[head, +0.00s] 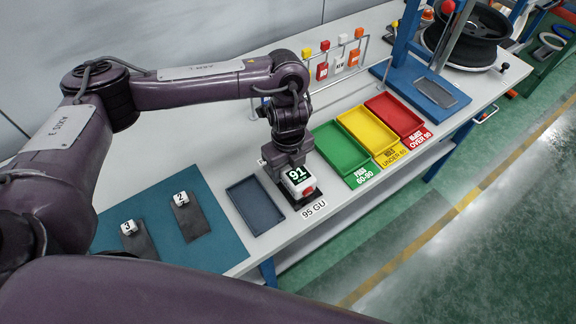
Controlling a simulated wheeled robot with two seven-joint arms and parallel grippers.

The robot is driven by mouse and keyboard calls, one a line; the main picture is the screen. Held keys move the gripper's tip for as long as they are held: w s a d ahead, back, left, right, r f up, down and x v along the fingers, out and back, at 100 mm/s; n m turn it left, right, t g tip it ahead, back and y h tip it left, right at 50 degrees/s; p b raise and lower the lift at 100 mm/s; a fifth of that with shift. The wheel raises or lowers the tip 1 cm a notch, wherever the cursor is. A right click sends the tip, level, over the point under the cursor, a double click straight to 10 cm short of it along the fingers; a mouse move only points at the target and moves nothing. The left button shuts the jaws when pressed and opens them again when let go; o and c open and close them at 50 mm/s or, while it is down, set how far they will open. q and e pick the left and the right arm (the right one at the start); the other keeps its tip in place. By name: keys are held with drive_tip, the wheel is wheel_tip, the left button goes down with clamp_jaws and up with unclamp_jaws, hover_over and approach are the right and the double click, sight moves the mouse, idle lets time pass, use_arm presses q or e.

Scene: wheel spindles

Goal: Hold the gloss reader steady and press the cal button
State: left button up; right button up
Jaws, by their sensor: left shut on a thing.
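The gloss reader (298,180) is a small white block with a dark display reading 91. A red button (309,191) shows on its near side. It sits on a black tile (307,206) near the table's front edge, behind a label reading 95 GU (314,209). My left gripper (290,166) comes down from above and is shut on the reader; its fingers partly hide the reader's back. My right gripper is out of view; only a purple link of my arm crosses the bottom of the picture.
An empty grey tray (256,204) lies just left of the reader. Green (340,148), yellow (369,133) and red (397,115) trays lie to the right. A teal mat (215,240) holds two small white numbered blocks on dark plates. A rack with coloured tags (338,60) stands behind.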

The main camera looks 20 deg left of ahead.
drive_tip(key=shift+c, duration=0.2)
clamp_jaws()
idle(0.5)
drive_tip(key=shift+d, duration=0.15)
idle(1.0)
